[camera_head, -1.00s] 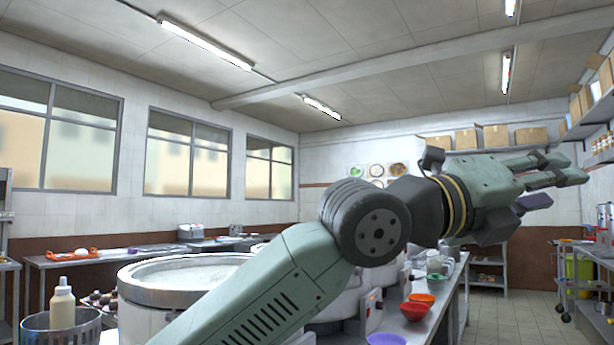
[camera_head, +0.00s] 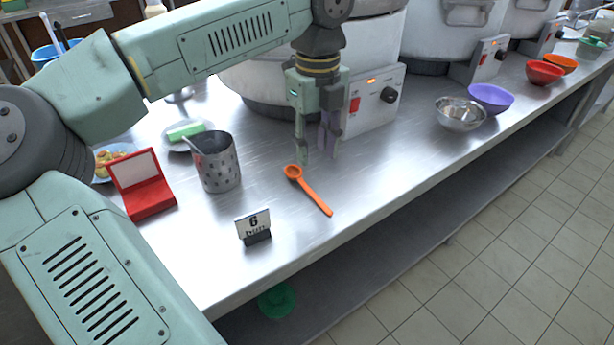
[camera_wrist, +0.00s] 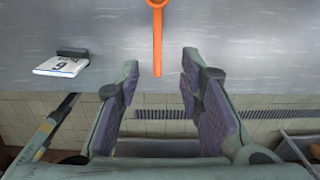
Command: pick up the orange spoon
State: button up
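The orange spoon (camera_head: 308,189) lies flat on the steel counter, its round bowl toward the back left and its handle toward the front edge. It also shows in the wrist view (camera_wrist: 157,38), at the top centre, handle pointing down. My gripper (camera_head: 319,158) points down above the counter, just behind and to the right of the spoon's bowl in the head view. In the wrist view my gripper (camera_wrist: 160,85) has its two fingers well apart with nothing between them. The spoon is apart from the fingers.
A number 6 card (camera_head: 254,226) stands left of the spoon. A perforated metal canister (camera_head: 218,166) and an open red box (camera_head: 142,184) stand farther left. A large pot with a control box (camera_head: 372,103) is behind my gripper. A metal bowl (camera_head: 461,114) and purple bowl (camera_head: 490,97) are right.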

aim_at(312, 193)
jog(key=f, duration=0.3)
jog(key=f+p, duration=0.1)
jog(key=f, duration=0.2)
jog(key=f+p, duration=0.1)
jog(key=f, duration=0.2)
jog(key=shift+a+f, duration=0.25)
jog(key=shift+f, duration=0.05)
jog(key=shift+c, duration=0.5)
grip_shut()
